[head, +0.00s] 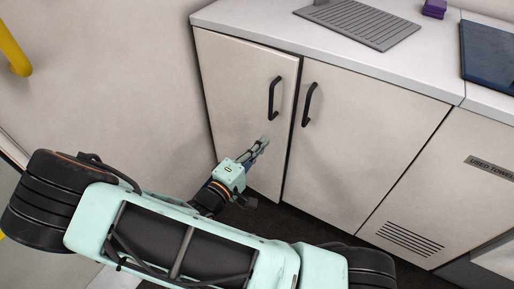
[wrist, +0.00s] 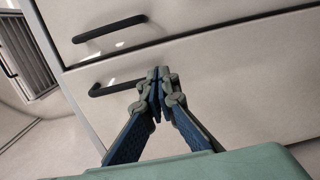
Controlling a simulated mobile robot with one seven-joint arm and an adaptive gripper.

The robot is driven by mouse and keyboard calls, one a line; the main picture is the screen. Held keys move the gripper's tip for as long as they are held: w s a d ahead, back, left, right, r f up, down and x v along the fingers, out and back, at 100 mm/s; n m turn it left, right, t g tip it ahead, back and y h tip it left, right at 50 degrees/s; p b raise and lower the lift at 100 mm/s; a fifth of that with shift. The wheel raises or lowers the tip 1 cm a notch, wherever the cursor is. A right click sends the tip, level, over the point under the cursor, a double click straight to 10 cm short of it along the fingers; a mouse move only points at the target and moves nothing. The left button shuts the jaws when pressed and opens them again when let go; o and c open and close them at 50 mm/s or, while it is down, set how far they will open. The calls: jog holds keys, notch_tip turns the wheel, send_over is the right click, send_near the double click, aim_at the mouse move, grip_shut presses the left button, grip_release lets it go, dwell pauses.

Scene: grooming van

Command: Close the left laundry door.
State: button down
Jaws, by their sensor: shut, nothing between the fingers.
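The left laundry door (head: 235,85) is a pale cabinet door with a black bar handle (head: 273,98) near its right edge. A thin dark gap runs between it and the right door (head: 355,130); the door looks nearly flush, and I cannot tell whether it is fully closed. My gripper (head: 265,142) is shut and empty in front of the left door, just below its handle. In the wrist view, my fingertips (wrist: 158,78) are together beside the lower black handle (wrist: 118,87). I cannot tell whether they touch the door.
The right door has its own black handle (head: 310,104). A worktop (head: 250,22) above bears a grey ribbed mat (head: 358,22) and a dark blue item (head: 490,55). A labelled used-towel panel (head: 480,150) is further right. A yellow pole (head: 14,50) stands at far left.

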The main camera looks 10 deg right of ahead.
aim_at(284, 118)
jog(key=b+x, duration=0.2)
jog(key=x, duration=0.7)
jog(key=shift+f, duration=0.15)
jog(key=shift+w+d, duration=0.2)
jog(key=shift+w+d, duration=0.1)
jog(key=x, duration=0.3)
jog(key=shift+d, duration=0.1)
jog(key=shift+d+r, duration=0.1)
jog(key=shift+r, duration=0.15)
jog(key=shift+w+r, duration=0.1)
